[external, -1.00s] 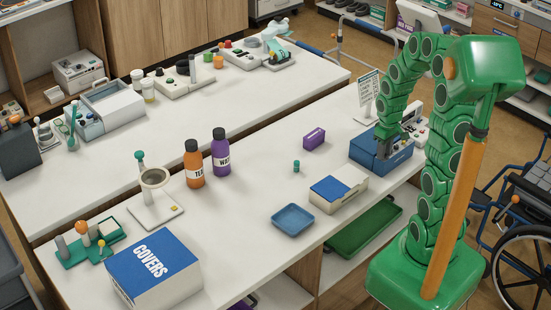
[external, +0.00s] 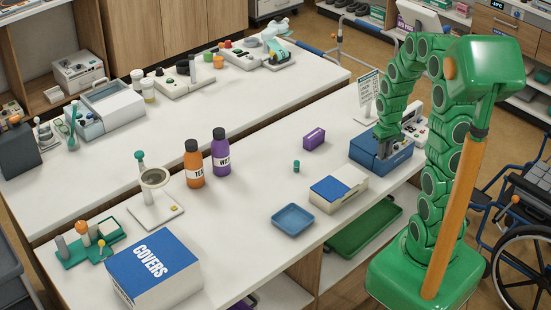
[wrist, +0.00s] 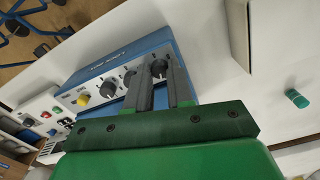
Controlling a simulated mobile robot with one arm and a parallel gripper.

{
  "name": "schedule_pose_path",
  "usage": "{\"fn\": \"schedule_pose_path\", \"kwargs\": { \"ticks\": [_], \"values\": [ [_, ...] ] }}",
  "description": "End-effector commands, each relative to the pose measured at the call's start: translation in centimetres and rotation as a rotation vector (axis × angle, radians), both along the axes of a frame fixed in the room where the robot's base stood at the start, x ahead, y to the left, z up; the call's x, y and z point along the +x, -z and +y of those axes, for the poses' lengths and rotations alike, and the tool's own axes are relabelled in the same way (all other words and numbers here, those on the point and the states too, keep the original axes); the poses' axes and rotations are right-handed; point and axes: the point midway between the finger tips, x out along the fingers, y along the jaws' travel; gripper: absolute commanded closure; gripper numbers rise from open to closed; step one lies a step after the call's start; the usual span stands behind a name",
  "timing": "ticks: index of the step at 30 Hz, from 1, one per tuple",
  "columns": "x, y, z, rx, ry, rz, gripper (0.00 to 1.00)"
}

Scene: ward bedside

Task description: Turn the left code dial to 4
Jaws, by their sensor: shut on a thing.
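The blue code box (external: 367,158) stands near the right end of the front table, and it also shows in the wrist view (wrist: 150,42). Its pale front panel carries a row of dark dials with printed marks. My gripper (external: 391,154) points down at the box. In the wrist view my gripper (wrist: 160,66) has its two fingers on either side of the dial at the right end of the row (wrist: 158,69), shut on it. Another dark dial (wrist: 108,88) and a yellow knob (wrist: 82,100) sit further left. The dial's number cannot be read.
A white box with a blue top (external: 338,193), a blue tray (external: 293,219), a purple box (external: 314,139) and a small teal cylinder (external: 296,166) stand left of the code box. A sign on a stand (external: 369,95) and a pale device (external: 414,122) are behind it.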

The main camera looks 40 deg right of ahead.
Motion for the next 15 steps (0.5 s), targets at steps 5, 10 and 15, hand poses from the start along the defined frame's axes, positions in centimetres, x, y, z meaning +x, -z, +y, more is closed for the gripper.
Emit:
{"fn": "schedule_pose_path", "kwargs": {
  "ticks": [5,10,15],
  "values": [
    [-0.06,0.00,0.00,0.000,0.139,0.002,1.00],
    [-0.06,0.00,0.01,0.000,0.260,0.002,1.00],
    [-0.06,0.00,0.02,0.000,0.351,0.002,1.00]
  ]
}}
